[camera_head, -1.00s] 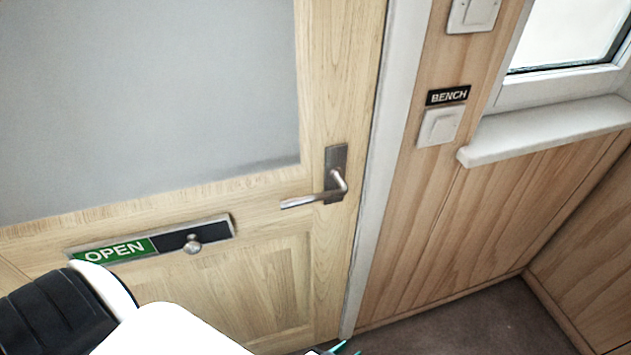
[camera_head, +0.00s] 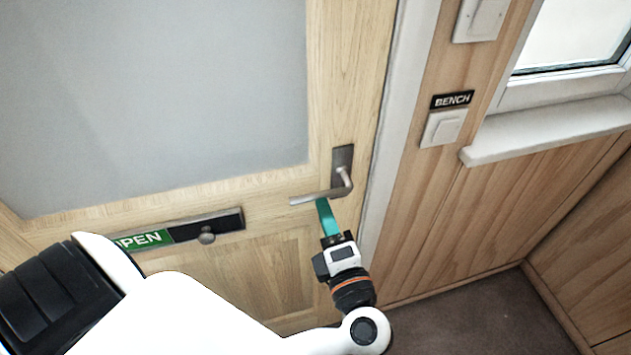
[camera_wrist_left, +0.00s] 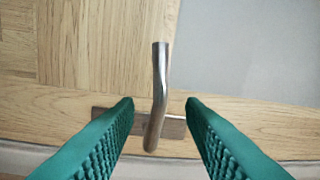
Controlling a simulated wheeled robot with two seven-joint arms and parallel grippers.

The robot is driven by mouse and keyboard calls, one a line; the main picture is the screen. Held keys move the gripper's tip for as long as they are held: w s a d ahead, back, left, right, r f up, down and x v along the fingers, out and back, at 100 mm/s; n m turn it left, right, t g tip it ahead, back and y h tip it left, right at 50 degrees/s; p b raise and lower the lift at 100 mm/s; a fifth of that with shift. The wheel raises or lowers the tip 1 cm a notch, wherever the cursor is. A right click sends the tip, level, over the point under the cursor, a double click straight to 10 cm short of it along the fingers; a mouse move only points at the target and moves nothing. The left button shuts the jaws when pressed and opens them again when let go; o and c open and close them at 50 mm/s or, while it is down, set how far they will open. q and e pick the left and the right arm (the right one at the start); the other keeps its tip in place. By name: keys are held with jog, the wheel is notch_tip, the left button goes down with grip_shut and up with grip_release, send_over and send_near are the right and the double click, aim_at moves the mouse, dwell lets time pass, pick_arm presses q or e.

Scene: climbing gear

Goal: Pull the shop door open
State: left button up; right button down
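The shop door (camera_head: 350,75) is pale wood with a large grey glass pane and looks shut against its white frame. Its metal lever handle (camera_head: 318,196) sits near the right edge and points left. My left gripper (camera_head: 325,203) is at the lever's underside in the head view. In the left wrist view, its green ribbed fingers (camera_wrist_left: 160,103) are open, one on each side of the lever (camera_wrist_left: 159,85), with gaps on both sides. The lever's backplate (camera_wrist_left: 173,127) shows behind it. My right gripper is not in view.
A sliding OPEN sign (camera_head: 220,224) with a round knob is on the door, partly hidden by my left arm. To the right are a switch under a BENCH label (camera_head: 452,99), a white window sill (camera_head: 545,130) and bare dark floor (camera_head: 490,315).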

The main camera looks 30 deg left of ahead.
aim_at(315, 188)
pick_arm(q)
jog(key=p+x, duration=0.1)
jog(key=x, duration=0.6)
grip_shut()
